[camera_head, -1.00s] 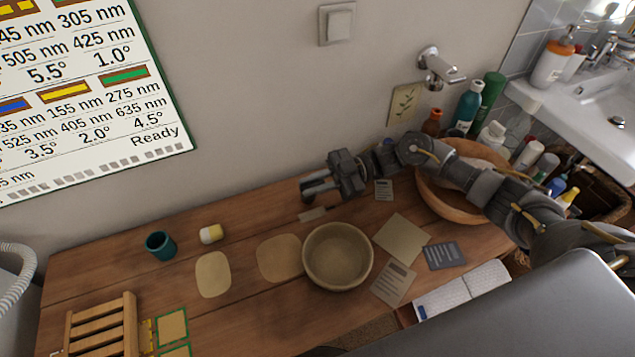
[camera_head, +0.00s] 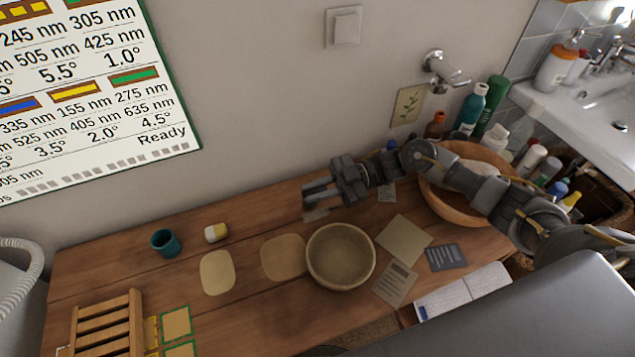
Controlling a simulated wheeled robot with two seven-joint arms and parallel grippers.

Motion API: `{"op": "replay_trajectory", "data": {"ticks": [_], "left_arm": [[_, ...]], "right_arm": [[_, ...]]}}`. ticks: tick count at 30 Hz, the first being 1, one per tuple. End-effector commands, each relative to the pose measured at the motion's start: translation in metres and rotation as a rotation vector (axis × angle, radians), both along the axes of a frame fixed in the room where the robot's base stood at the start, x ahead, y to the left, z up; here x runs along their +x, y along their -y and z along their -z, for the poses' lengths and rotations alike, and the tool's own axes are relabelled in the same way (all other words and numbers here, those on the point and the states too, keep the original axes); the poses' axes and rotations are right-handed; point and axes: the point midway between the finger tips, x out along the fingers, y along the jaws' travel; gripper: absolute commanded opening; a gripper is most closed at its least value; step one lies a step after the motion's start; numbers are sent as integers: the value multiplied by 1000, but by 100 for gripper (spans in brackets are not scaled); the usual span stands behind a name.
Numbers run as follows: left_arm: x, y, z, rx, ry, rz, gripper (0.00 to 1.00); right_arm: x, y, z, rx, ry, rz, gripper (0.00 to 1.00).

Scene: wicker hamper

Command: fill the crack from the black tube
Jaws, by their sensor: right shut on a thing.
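My right gripper (camera_head: 318,195) is low over the back of the wooden table, left of the clay bowl and near the wall. It is shut on a dark thing that looks like the black tube; its outline merges with the dark fingers. No other black tube shows. A small flat grey piece (camera_head: 316,214) lies on the table just below the fingertips; I cannot tell whether they touch it. I cannot make out a crack on the table or wall. My left gripper is not in view.
A beige bowl (camera_head: 341,257) stands in front of the gripper, with flat cards (camera_head: 403,239) to its right. A wide clay bowl (camera_head: 444,204) lies under my right arm. A teal cup (camera_head: 165,243), a white-yellow piece (camera_head: 216,233) and a wooden rack (camera_head: 106,327) stand left.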

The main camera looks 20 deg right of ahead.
Motion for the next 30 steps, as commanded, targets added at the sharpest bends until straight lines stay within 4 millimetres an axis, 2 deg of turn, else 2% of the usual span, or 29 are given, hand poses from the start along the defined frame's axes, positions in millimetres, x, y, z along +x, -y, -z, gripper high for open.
{"op": "replay_trajectory", "data": {"ticks": [1,3,30], "left_arm": [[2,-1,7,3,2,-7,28],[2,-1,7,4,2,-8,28],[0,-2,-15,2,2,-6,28]], "right_arm": [[0,0,7,0,1,1,0],[-1,1,7,0,1,1,0],[-32,12,6,0,1,1,0]]}}
